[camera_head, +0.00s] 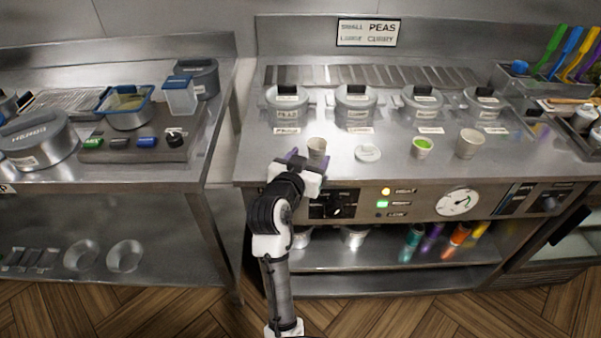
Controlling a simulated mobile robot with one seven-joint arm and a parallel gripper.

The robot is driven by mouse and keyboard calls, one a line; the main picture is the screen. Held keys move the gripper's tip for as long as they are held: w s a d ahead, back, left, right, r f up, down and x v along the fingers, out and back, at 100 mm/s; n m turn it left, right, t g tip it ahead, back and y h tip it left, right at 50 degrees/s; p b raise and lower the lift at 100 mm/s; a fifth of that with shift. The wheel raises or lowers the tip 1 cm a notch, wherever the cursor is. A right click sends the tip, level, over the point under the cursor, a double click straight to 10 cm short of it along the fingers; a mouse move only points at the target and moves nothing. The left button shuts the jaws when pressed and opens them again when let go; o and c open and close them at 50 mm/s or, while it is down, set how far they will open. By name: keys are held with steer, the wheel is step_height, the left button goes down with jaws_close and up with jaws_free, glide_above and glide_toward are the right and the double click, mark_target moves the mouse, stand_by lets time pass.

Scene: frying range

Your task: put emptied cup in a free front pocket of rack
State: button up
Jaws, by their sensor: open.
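A small beige cup (317,146) stands at the front left of the steel range top. My gripper (308,158) is open at this cup, with purple fingers near its two sides. Whether they touch it, and whether the cup is empty, I cannot tell. A second small cup (422,147) with green contents stands to the right. A larger beige cup (469,143) stands further right; its inside is not clear. I cannot make out with certainty which thing is the rack or its front pockets.
A pale round lid (367,153) lies right of my gripper. Several lidded pots (355,108) sit in a row behind, with labels before them. Controls and a dial (459,203) are on the front panel. Colored-handled utensils (556,55) stand at the far right.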

steer(key=v, duration=0.6)
steer(key=shift+b, duration=0.45)
steer(key=shift+s+r, duration=0.1)
